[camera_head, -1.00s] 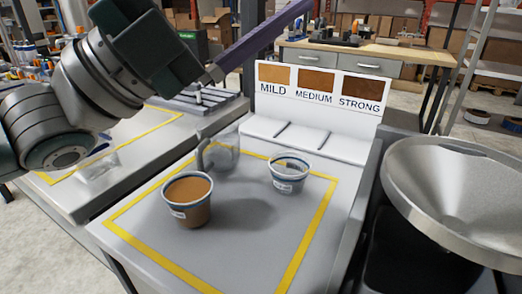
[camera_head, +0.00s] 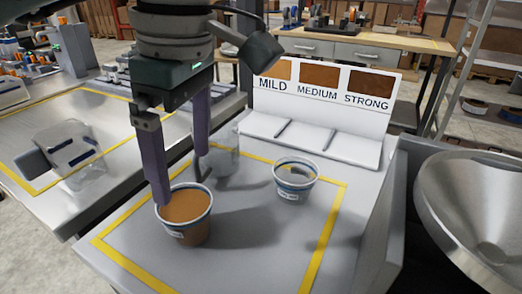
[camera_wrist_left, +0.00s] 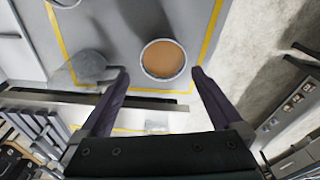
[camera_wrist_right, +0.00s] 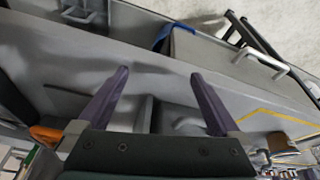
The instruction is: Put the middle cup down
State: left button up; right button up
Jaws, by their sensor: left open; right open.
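A cup with a blue band and brown contents (camera_head: 185,218) stands upright on the grey table, inside the yellow outline. It also shows in the left wrist view (camera_wrist_left: 163,60). My left gripper (camera_head: 182,192) is open above it, with its fingertips near the rim on either side. I cannot tell whether they touch it. A second blue-banded cup (camera_head: 296,181) stands upright to the right, with its contents unclear. My right gripper (camera_wrist_right: 159,74) is open and empty; it shows only in its own wrist view.
A clear jug-like vessel (camera_head: 222,158) stands just behind the brown-filled cup, near my left gripper. A white stand (camera_head: 320,110) marked MILD, MEDIUM, STRONG is at the back. A metal bowl (camera_head: 475,210) is at right. The front of the outlined area is clear.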

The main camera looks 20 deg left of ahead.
aim_at(184, 203)
pick_arm(q)
jog(key=f, duration=0.5)
jog(key=a+f, duration=0.1)
jog(key=f, duration=0.2)
jog(key=shift+s+p, duration=0.35)
jog(key=shift+p, duration=0.05)
jog(key=shift+r, duration=0.1)
jog(key=c, duration=1.4)
jog(key=shift+r, duration=0.15)
